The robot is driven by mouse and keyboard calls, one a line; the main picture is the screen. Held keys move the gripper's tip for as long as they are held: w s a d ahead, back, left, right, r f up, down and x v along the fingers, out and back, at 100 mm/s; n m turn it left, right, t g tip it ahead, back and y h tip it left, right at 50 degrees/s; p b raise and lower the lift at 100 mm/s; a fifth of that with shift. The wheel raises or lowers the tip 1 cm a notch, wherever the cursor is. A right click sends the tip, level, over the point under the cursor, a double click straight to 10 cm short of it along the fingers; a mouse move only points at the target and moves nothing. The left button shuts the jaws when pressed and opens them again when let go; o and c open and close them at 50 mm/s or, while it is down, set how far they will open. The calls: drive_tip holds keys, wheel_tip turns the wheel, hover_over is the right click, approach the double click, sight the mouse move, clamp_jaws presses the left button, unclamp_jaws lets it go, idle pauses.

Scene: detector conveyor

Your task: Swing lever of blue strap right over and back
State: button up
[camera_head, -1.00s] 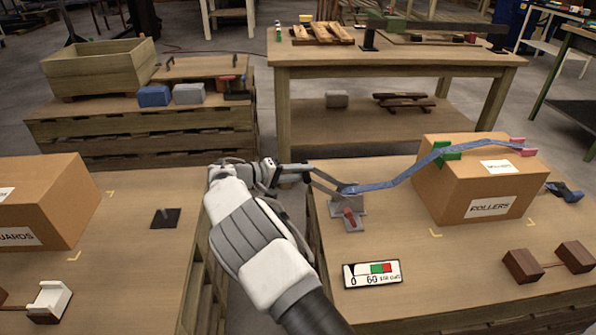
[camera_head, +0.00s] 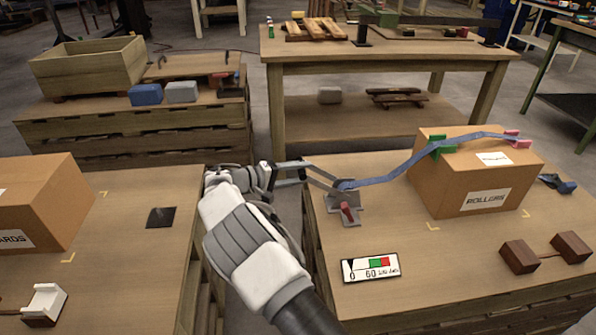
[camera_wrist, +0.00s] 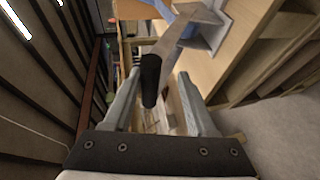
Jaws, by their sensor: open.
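The blue strap (camera_head: 410,161) runs from a grey ratchet base (camera_head: 342,206) up over the cardboard box marked ROLLERS (camera_head: 450,182). The ratchet's lever (camera_head: 323,180) points left from the base, over the table's edge; in the wrist view it is a grey bar (camera_wrist: 180,35) with a black handle (camera_wrist: 150,79). My gripper (camera_head: 304,172) is at the lever's free end. In the wrist view, my open fingers (camera_wrist: 160,85) stand either side of the black handle, and whether they touch it is unclear.
A gauge card (camera_head: 371,268) lies on the right table. Green (camera_head: 441,147) and pink (camera_head: 518,140) corner pieces sit on the box under the strap. Brown blocks (camera_head: 518,253) lie at front right. A gap separates the two tables, with my arm over it.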

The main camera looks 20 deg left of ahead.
drive_tip(key=shift+a+r, duration=0.15)
drive_tip(key=shift+r, duration=0.05)
drive_tip(key=p+v, duration=0.3)
drive_tip(key=v, duration=1.4)
drive_tip(key=shift+s+p, duration=0.2)
drive_tip(key=shift+p, duration=0.15)
drive_tip(key=shift+c, duration=0.2)
